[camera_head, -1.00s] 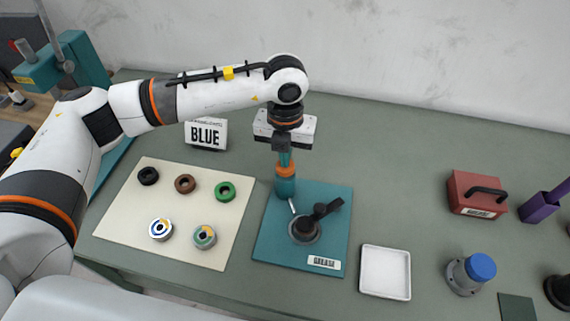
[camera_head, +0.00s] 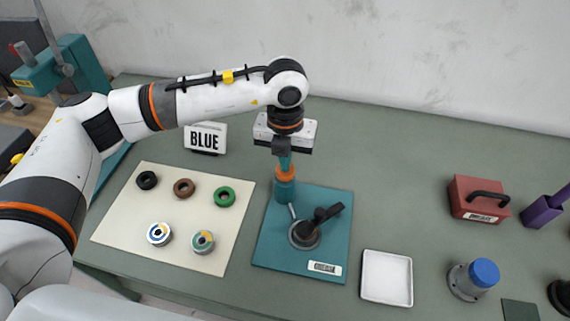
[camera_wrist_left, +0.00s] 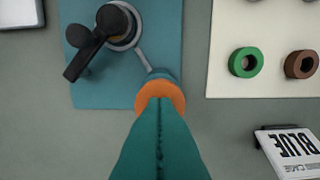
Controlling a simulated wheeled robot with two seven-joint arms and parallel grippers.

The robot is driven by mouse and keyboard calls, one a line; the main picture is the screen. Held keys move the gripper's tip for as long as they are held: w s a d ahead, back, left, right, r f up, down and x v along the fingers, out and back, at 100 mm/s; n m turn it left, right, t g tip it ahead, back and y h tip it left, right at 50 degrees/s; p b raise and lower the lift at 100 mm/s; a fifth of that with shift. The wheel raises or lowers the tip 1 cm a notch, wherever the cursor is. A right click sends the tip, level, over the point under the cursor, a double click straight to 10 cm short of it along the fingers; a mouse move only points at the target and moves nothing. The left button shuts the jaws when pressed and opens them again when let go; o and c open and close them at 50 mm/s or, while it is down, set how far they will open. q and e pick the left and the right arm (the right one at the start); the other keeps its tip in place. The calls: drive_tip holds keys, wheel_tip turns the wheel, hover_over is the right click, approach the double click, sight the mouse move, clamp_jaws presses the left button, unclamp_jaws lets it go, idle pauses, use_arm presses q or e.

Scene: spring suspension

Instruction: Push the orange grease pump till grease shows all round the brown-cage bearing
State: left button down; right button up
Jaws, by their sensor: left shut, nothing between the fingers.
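The grease pump is a teal cylinder (camera_head: 285,191) with an orange cap (camera_head: 285,174), standing at the back left of a teal plate labelled grease. My left gripper (camera_head: 285,158) is shut and empty, pointing down directly over the cap. In the left wrist view its teal fingertips (camera_wrist_left: 159,112) overlap the orange cap (camera_wrist_left: 160,92); contact is unclear. A thin grey pipe leads from the pump to a round grey seat (camera_head: 304,235) with a black knob and lever (camera_head: 327,213). No bearing or grease can be made out there; the knob covers the seat. My right gripper is out of view.
A cream mat (camera_head: 122,220) at left holds black, brown (camera_head: 184,188) and green rings and two bearing-like parts. A BLUE sign (camera_head: 205,137) stands behind it. A white tray (camera_head: 387,278), a blue-topped part (camera_head: 473,279) and a red box (camera_head: 479,198) are at right.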

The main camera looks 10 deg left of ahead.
use_arm(q)
wheel_tip(320, 180, up, 7)
drive_tip(key=p, duration=0.3)
drive_tip(key=shift+s, duration=0.1)
idle(0.6)
